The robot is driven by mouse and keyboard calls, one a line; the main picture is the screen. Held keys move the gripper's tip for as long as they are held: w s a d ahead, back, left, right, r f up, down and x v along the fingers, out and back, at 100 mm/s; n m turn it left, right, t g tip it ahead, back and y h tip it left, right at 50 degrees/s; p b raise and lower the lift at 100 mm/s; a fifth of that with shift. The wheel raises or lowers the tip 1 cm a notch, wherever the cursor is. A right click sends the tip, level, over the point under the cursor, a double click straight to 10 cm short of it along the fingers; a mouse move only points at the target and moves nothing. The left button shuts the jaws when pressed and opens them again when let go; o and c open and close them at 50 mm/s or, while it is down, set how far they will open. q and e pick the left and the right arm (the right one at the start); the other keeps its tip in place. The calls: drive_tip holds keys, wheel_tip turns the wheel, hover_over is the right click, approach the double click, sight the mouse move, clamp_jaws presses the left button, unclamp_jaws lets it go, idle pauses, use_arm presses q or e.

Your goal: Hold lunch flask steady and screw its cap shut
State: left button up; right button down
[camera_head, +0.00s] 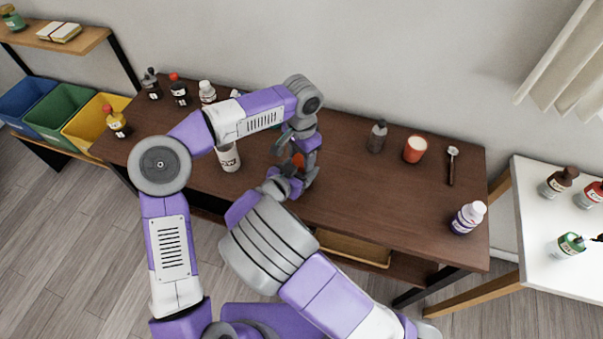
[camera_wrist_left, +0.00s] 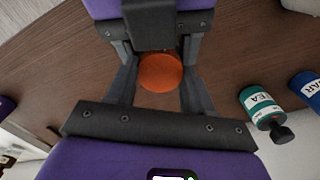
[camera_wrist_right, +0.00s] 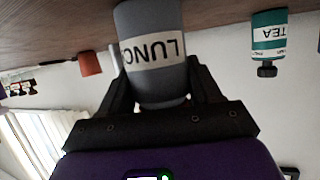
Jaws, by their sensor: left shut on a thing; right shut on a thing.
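The grey lunch flask (camera_wrist_right: 155,50) with a white label shows upside down in the right wrist view, between the fingers of my right gripper (camera_wrist_right: 160,85), which is shut on it. The orange cap (camera_wrist_left: 160,73) shows in the left wrist view between the fingers of my left gripper (camera_wrist_left: 160,80), which is shut on it. In the head view the cap (camera_head: 298,160) is a small orange patch among both grippers. The flask is mostly hidden there by my arms. The join between cap and flask is hidden, so I cannot tell how the cap sits.
A teal bottle (camera_wrist_left: 262,107) and a blue one (camera_wrist_left: 306,88) are near my left gripper.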

use_arm(q)
drive_tip(key=o, duration=1.2)
drive_tip(key=shift+o, duration=0.2)
wheel_tip(320, 180, up, 12)
drive_tip(key=shift+r, duration=0.1)
use_arm(e)
drive_tip(key=shift+c, duration=0.7)
unclamp_jaws()
drive_tip(key=p+v, duration=0.2)
drive_tip(key=v, duration=0.4)
drive_tip(key=shift+s+a+r, duration=0.15)
drive_tip(key=shift+s+a, duration=0.05)
drive_tip(key=shift+s, duration=0.05)
use_arm(q)
drive_tip(key=shift+r, duration=1.1)
use_arm(e)
drive_tip(key=shift+s+a+r, duration=0.1)
drive_tip(key=shift+s+a, duration=0.1)
drive_tip(key=shift+s, duration=0.2)
